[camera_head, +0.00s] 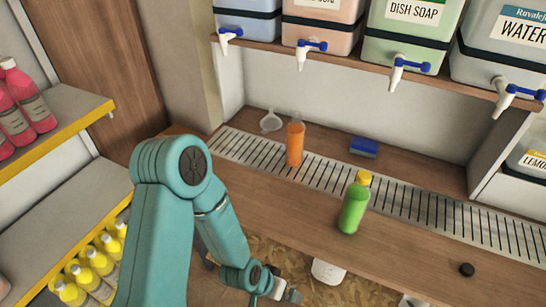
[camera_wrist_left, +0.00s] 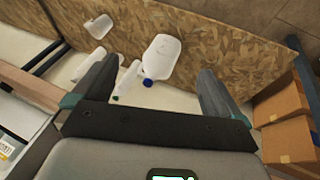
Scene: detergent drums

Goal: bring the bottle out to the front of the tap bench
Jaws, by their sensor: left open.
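A green bottle with a yellow cap (camera_head: 353,208) stands upright on the wooden tap bench (camera_head: 290,205), in front of the slotted drain strip. An orange bottle (camera_head: 295,146) stands upright at the drain strip, farther back and to the left. My left gripper (camera_head: 285,291) is low, in front of the bench and apart from both bottles. In the left wrist view its two fingers (camera_wrist_left: 155,85) are spread with nothing held between them. That view looks toward a white jug with a blue cap (camera_wrist_left: 161,58), beyond the fingers. My right gripper is not in view.
Detergent drums with blue-handled taps (camera_head: 400,68) sit on a shelf above the bench. Shelves with pink bottles (camera_head: 20,105) and yellow-capped bottles (camera_head: 95,262) stand left.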

